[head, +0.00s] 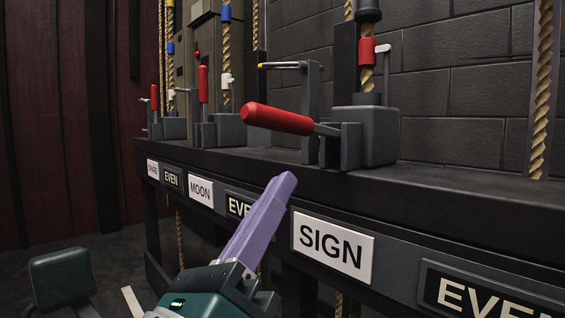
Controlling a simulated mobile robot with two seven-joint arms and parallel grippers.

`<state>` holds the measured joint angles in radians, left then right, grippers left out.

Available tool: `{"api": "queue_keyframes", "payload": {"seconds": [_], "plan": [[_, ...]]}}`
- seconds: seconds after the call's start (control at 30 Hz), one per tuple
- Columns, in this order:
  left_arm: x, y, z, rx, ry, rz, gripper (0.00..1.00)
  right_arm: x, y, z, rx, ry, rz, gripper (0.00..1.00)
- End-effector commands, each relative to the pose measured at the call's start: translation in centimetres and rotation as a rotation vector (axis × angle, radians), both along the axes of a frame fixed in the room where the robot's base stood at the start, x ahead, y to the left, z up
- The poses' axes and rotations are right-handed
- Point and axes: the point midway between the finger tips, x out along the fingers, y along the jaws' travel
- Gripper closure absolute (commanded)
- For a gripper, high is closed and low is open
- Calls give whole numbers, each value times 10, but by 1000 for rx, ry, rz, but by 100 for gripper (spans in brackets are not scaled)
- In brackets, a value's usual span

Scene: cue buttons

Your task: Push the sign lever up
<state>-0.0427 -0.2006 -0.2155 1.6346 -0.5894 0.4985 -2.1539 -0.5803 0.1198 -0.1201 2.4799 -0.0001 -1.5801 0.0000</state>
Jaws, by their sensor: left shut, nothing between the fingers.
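The sign lever has a red grip (278,119) that sticks out from its grey block (365,137) on the ledge, nearly level, with its tip to the left. The white SIGN plate (333,246) is on the ledge's front face below it. My left gripper (285,182) has purple fingers, shut and empty. In the picture its tip is below the red grip, in front of the ledge edge, with a visible gap between them. My right gripper is not in view.
Other red levers stand upright farther along the ledge, one (203,84) above the MOON plate (200,190) and a smaller one (154,98) beyond. Ropes (543,90) run vertically behind. The dark ledge (450,190) continues clear to the right.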

Motion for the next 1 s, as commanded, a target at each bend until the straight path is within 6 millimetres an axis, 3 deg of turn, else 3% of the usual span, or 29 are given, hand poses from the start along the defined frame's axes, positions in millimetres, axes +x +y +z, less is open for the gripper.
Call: {"api": "queue_keyframes", "payload": {"seconds": [0.3, 0.77, 1.0], "plan": [[21, 5, 35, 1, -1, 0, 100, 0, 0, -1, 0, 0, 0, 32], [23, 6, 39, 0, 1, 0, 100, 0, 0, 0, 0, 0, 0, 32], [22, 7, 49, 25, 27, 0, 100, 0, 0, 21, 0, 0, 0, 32]]}}
